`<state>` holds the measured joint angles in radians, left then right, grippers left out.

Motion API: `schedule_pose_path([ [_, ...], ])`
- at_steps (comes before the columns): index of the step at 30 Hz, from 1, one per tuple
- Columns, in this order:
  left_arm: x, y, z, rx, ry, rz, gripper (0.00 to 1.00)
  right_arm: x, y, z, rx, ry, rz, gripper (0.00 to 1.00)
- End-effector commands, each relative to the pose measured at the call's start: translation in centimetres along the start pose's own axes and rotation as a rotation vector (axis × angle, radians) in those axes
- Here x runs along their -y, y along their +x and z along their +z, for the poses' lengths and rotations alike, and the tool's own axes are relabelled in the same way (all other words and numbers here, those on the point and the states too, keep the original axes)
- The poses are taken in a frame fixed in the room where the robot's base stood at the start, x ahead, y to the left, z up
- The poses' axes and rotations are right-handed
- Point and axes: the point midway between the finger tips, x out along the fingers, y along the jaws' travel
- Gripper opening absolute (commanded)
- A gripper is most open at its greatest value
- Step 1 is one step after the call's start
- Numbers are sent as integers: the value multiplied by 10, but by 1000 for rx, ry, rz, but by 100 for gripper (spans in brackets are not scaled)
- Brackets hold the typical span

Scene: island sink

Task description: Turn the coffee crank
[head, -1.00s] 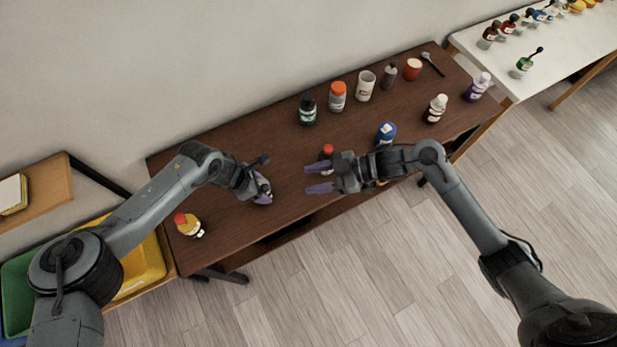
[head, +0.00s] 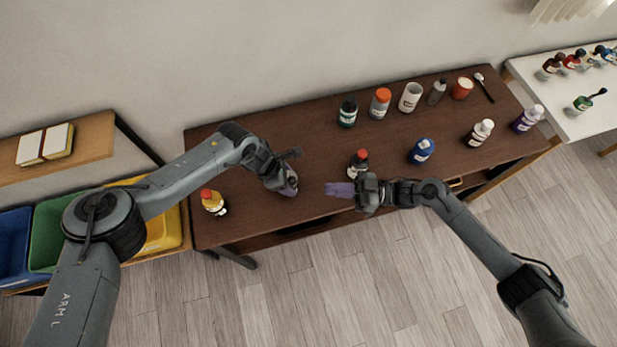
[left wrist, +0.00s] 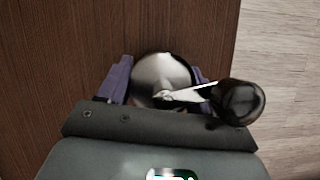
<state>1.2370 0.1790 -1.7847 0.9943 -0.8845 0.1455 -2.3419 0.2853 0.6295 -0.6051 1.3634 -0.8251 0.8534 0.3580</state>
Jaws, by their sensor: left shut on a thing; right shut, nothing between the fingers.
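In the left wrist view, the coffee grinder's round pale metal top (left wrist: 160,75) sits between my left gripper's purple fingers. Its crank (left wrist: 190,95) runs from the top's centre to the right and ends in a dark rounded knob (left wrist: 242,101). My left gripper (head: 290,187) is shut on the grinder above the brown table. In the head view the grinder is mostly hidden by the gripper. My right gripper (head: 340,189) is shut and empty, pointing left toward the left gripper, with a gap between them.

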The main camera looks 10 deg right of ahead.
Motion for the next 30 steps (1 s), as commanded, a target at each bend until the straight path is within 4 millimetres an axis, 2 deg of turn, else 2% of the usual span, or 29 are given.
schedule_pose_path([
  [3,0,0,0,1,0,0,31,-8,-20,16,-7,-10,-25,0],
  [9,0,0,0,1,0,0,31,-23,-57,35,63,-40,-49,0],
  [14,0,0,0,1,0,0,31,-38,-74,36,145,-63,-61,0],
  [19,0,0,0,1,1,0,31,-50,-70,20,154,-97,-67,0],
  [23,0,0,0,1,1,0,31,-52,-59,18,152,-105,-68,0],
  [30,0,0,0,1,0,0,31,-50,-21,23,149,-105,-69,0],
])
